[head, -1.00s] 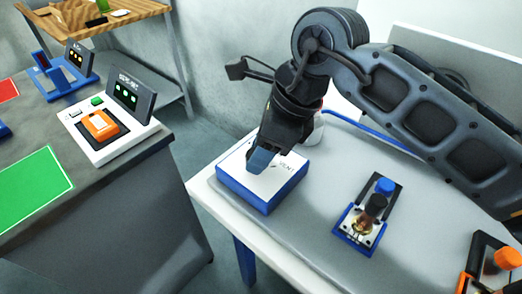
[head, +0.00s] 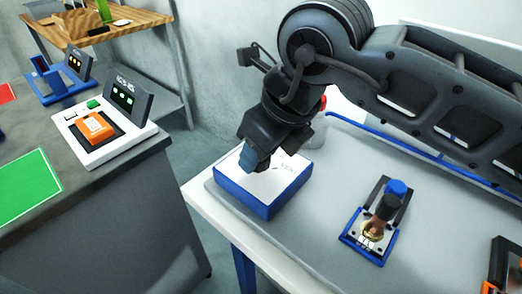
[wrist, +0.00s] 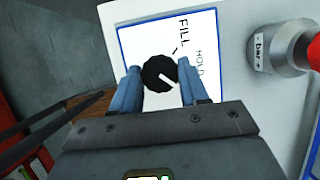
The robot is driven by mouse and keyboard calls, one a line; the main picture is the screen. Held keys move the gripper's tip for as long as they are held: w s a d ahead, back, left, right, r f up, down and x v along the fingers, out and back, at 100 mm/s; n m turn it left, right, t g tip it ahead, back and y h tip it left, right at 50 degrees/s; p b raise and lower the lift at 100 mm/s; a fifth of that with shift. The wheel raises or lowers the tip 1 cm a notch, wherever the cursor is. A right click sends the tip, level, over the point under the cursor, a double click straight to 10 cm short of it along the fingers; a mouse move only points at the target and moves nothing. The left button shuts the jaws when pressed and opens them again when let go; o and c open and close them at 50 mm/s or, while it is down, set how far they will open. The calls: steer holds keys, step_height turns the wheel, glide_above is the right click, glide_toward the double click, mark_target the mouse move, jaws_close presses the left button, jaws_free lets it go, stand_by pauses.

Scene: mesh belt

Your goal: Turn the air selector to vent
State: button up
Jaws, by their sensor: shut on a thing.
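The air selector is a box (head: 262,198) with blue sides and a white top, at the near left corner of the light table. The word VENT shows on its top in the head view. In the wrist view its round black knob (wrist: 158,72) has a white pointer mark angled right and slightly down. FILL and HOLD are printed on the panel (wrist: 205,30); VENT is not visible there. My gripper (wrist: 160,88) is shut on the knob, one blue-grey finger on each side. In the head view my gripper (head: 252,162) hides the knob.
A metal fitting (wrist: 272,50) with a red part stands beside the selector. A blue-framed fixture (head: 372,225) with a blue cap stands to the right on the table. Left, across a gap, a grey counter holds a white device (head: 100,140) with an orange part.

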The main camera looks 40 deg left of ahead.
steer(key=shift+r, duration=0.1)
steer(key=o, duration=1.1)
steer(key=shift+c, duration=0.2)
steer(key=v, duration=0.7)
steer(key=shift+r+b, duration=0.3)
steer(key=shift+b, duration=0.15)
steer(key=shift+d, duration=0.15)
steer(key=shift+s, duration=0.15)
